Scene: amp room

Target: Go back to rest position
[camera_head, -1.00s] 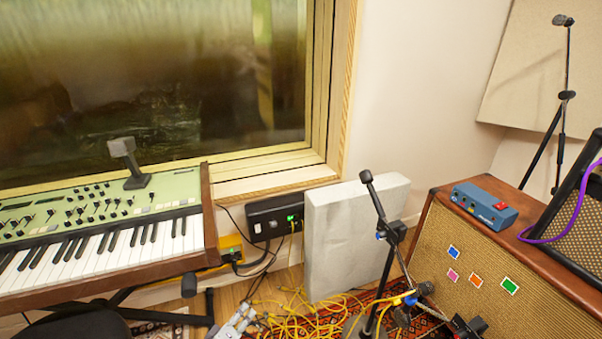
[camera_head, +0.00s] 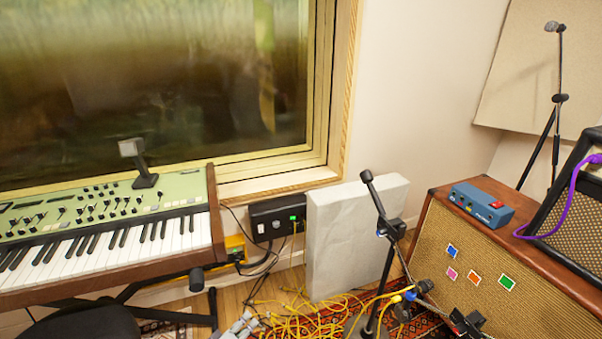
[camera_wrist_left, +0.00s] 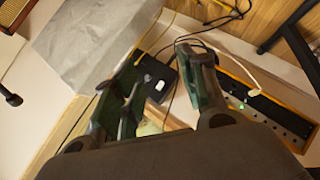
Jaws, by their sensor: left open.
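My left gripper (camera_head: 240,326) shows as a small light-grey shape at the bottom edge of the head view, just right of the keyboard stand. Most of its arm is out of frame. In the left wrist view its two dark fingers (camera_wrist_left: 165,60) stand wide apart, with nothing held between them. Beyond and between them is a black box (camera_wrist_left: 158,86). My right gripper is not seen in either view.
A green keyboard (camera_head: 105,208) stands at left. Yellow cables (camera_head: 310,312) lie tangled on the floor near a grey panel (camera_head: 350,240). A microphone stand (camera_head: 390,260) stands before the brown amplifier (camera_head: 450,245), which carries a blue box (camera_head: 483,205).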

